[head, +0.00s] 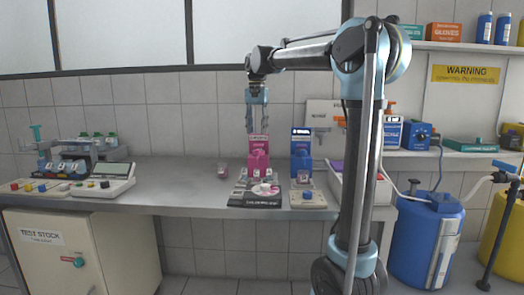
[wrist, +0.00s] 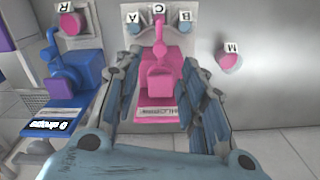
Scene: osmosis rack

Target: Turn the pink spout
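The pink unit with its spout stands on the bench, below my gripper in the head view (head: 258,160). In the wrist view the pink body (wrist: 160,88) lies between my fingers, and its narrow pink spout (wrist: 159,46) points up the picture toward the label C. My gripper (head: 258,130) is open and points down just above the pink unit. In the wrist view its fingers (wrist: 160,112) are spread to the left and right of the pink body with nothing held. I cannot tell whether either finger touches it.
A blue unit (head: 301,155) stands close on the right in the head view; it also shows at left in the wrist view (wrist: 62,80). A small pink-topped cup marked M (wrist: 230,62) stands apart.

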